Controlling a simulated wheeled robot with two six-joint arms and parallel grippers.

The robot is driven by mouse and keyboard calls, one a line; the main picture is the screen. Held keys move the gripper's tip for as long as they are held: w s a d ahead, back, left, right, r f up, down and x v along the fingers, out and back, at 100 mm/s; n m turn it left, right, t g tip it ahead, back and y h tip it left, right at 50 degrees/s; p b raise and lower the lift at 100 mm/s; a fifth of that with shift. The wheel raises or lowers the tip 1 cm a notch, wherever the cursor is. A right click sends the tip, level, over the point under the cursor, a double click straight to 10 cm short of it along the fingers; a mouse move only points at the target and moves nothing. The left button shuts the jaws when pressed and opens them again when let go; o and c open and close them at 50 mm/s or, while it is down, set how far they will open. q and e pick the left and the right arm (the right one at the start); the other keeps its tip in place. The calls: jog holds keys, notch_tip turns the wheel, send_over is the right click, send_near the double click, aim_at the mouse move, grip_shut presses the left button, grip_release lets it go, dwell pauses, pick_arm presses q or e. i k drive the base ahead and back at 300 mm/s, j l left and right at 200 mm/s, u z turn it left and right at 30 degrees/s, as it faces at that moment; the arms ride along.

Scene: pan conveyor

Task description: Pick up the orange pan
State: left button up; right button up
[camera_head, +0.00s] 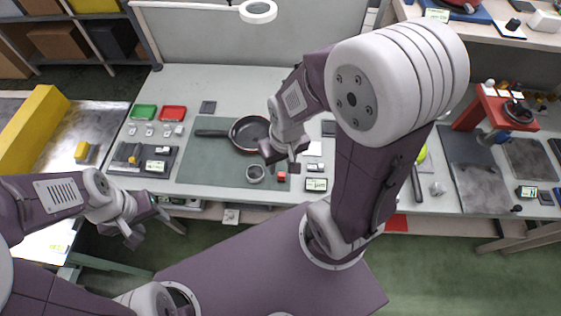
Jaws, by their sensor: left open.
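A dark pan (240,136) with a brownish-red tint inside lies on the green-grey mat (205,165). Its black handle (211,133) points left. No clearly orange pan shows; this tint is the closest. My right gripper (284,159) is over the mat at the pan's lower right edge and hides part of that side; contact and jaw opening cannot be told. My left gripper (153,229) is open and empty, low at the left, in front of the table edge and well away from the pan.
A small round metal cup (255,174) and a red block (281,177) sit below the pan. Green (144,112) and red (173,113) trays stand at the back left. A dark handle (416,185) with a yellow-green part shows beside my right arm.

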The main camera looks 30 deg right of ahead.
aim_at(247, 132)
jog(key=z, duration=3.25)
jog(key=u, duration=2.7)
jog(key=i+j+u, duration=0.2)
jog(key=j, duration=0.15)
jog(key=i+j+u, duration=0.15)
jog(key=j, duration=0.2)
jog(key=i+j+u, duration=0.2)
jog(key=j, duration=0.15)
